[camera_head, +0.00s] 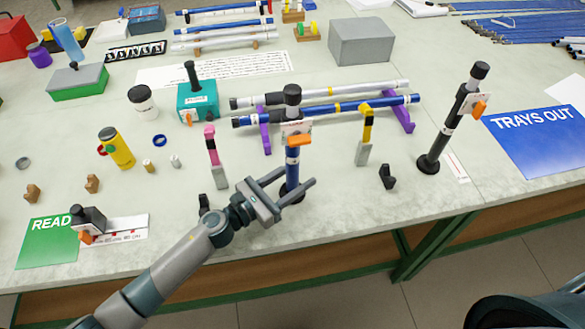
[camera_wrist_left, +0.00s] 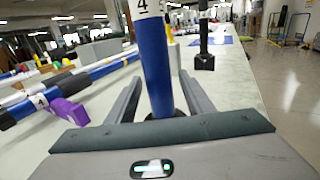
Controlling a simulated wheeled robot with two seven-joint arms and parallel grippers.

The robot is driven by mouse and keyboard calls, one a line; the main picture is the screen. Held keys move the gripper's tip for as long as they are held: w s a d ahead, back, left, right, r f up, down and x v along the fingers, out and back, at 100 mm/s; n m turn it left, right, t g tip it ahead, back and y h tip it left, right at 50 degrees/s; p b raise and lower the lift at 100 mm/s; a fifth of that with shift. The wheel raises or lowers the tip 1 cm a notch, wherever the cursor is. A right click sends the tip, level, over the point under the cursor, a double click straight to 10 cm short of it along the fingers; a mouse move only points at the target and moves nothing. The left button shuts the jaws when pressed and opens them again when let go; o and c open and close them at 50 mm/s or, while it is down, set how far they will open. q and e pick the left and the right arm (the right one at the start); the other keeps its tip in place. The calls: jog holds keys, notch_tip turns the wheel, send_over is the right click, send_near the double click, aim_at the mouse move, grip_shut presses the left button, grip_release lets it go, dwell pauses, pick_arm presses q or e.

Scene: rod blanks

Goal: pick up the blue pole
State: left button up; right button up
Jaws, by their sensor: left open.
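An upright blue pole (camera_head: 292,162) stands on a dark round base near the table's front edge. It has a black top and a white tag with an orange part. In the left wrist view the blue pole (camera_wrist_left: 156,60) rises between the two fingers, with a white label marked 4. My left gripper (camera_head: 297,178) is open around its lower part, with a gap on each side. Another blue pole (camera_head: 350,108) lies across purple supports behind it. My right gripper is not in view.
A black upright pole (camera_head: 447,126) stands to the right. A grey-and-yellow tool (camera_head: 364,136) and a pink-and-grey tool (camera_head: 215,155) stand on either side. A small black clip (camera_head: 387,177) is at the front. The "TRAYS OUT" sheet (camera_head: 540,140) lies at right.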

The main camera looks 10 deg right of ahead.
pick_arm(q)
jog(key=shift+x, duration=1.35)
jog(key=shift+c, duration=0.3)
grip_shut()
